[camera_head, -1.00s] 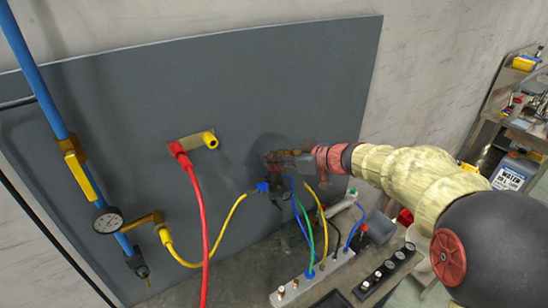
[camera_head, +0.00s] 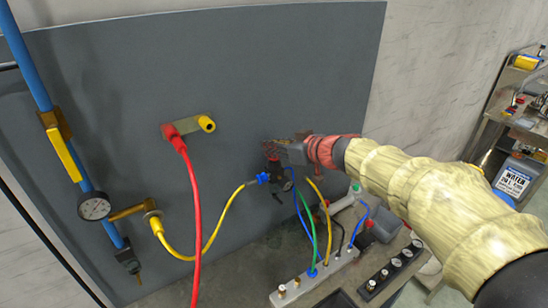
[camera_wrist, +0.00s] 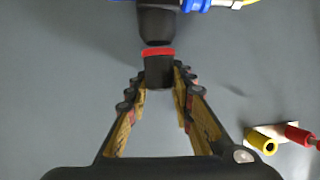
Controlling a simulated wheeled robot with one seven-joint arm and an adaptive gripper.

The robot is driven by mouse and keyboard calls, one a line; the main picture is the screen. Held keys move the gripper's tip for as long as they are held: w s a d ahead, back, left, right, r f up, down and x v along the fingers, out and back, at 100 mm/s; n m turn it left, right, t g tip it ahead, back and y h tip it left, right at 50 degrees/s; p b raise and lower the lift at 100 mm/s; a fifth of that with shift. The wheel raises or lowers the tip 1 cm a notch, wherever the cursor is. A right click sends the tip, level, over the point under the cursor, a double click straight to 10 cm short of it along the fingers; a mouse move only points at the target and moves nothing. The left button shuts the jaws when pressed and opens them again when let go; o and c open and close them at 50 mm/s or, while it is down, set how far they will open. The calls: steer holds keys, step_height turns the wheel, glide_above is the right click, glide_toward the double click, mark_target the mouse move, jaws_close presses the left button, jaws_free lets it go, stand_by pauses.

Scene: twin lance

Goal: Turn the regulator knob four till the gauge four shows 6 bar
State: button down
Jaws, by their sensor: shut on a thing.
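The regulator (camera_head: 274,169) is a small dark body on the grey panel, with a blue fitting (camera_head: 263,178) on its left. In the wrist view its knob (camera_wrist: 159,70) is black below a red band, in line with the black body (camera_wrist: 157,24). My gripper (camera_head: 277,147) reaches in from the right and is shut on the knob, a finger on either side in the wrist view (camera_wrist: 160,80). A small dark round part (camera_head: 287,185) below the regulator may be its gauge. Its face cannot be read. No number four is legible.
A yellow hose (camera_head: 213,232) runs from the blue fitting to a brass outlet. A red hose (camera_head: 193,220) hangs from a wall fitting. A larger gauge (camera_head: 95,207) sits on the blue pipe at left. Coloured hoses drop to a pale manifold (camera_head: 318,278) below my gripper.

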steer(key=shift+a+m+t+h+b, duration=0.1)
steer(key=shift+m+t+h+b, duration=0.7)
steer(key=shift+m+h+b, duration=0.15)
steer(key=shift+r+m+t+h+p, duration=0.2)
steer(key=shift+m+t+h+p, duration=0.4)
steer(key=shift+m+h+p, duration=0.6)
steer(key=m+h+p, duration=0.3)
steer(key=h+p, duration=0.1)
steer(key=p, duration=0.4)
steer(key=shift+r, duration=0.15)
steer(key=m+h+p, duration=0.3)
steer(key=p, duration=0.5)
steer(key=m+h+p, duration=0.1)
steer(key=p, duration=0.2)
steer(key=m+g+h+p, duration=0.1)
steer(key=m+h+p, duration=0.1)
steer(key=p, duration=0.2)
steer(key=shift+f+h, duration=0.2)
steer(key=shift+h, duration=0.05)
steer(key=shift+m+g+h+p, duration=0.3)
steer(key=shift+m+h+p, duration=0.15)
steer(key=shift+p, duration=0.15)
steer(key=shift+f+m+p, duration=0.2)
steer(key=shift+m+p, duration=0.1)
steer(key=shift+p, duration=0.05)
steer(key=c, duration=1.6)
jaws_free()
